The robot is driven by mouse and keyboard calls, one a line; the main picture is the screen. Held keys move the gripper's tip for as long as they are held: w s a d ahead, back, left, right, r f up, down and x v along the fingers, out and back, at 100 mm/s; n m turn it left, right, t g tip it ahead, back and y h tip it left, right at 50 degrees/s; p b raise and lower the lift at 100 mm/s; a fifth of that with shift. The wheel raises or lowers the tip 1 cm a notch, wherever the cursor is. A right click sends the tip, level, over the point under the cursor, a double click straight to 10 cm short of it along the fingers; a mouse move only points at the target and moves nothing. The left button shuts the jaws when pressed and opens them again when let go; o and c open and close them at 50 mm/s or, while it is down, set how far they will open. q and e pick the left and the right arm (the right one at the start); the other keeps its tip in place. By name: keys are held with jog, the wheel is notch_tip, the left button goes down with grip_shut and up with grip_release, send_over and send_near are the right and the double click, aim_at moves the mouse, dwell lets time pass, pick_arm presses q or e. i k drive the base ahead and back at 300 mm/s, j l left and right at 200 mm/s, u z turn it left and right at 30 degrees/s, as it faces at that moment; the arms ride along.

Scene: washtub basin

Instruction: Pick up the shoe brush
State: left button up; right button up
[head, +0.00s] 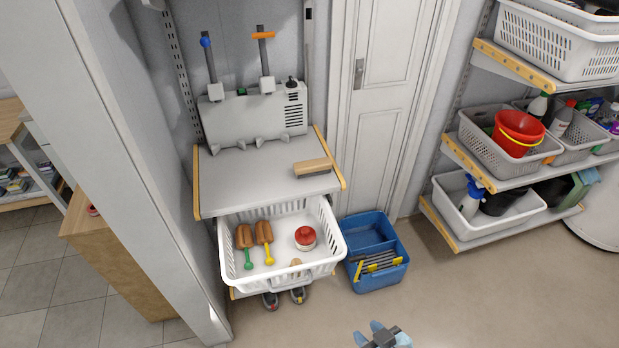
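A brush with a light wooden back and dark grey bristles, which looks like the shoe brush (312,167), lies on the right part of a grey shelf (240,185) by its right edge. My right gripper (378,328), with light blue fingers, shows at the bottom edge, well in front of and below the shelf, apart from the brush. It touches nothing that I can see. Its lower part is cut off by the frame, and its finger gap is unclear. My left gripper is not in view.
Below the shelf, a white basket (335,240) holds two brown items with green and yellow handles and a red-and-white tin (305,237). A blue crate (395,278) stands right of it. A grey machine (255,115) stands behind. Floor at right is clear.

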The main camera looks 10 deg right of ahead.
aim_at(306, 169)
jog(key=i+l, duration=0.1)
jog(key=l, duration=0.3)
jog(key=i+l, duration=0.15)
jog(key=l, duration=0.3)
jog(key=i+l, duration=0.1)
jog(key=l, duration=0.3)
jog(key=i+l, duration=0.15)
jog(key=l, duration=0.25)
jog(key=i+l, duration=0.1)
jog(key=l, duration=0.3)
jog(key=i+l, duration=0.1)
jog(key=l, duration=0.35)
jog(key=i+l, duration=0.15)
jog(key=l, duration=0.25)
jog(key=l+u, duration=0.3)
jog(key=u, duration=0.15)
jog(key=l+u, duration=0.3)
jog(key=u, duration=0.2)
jog(key=i, duration=0.05)
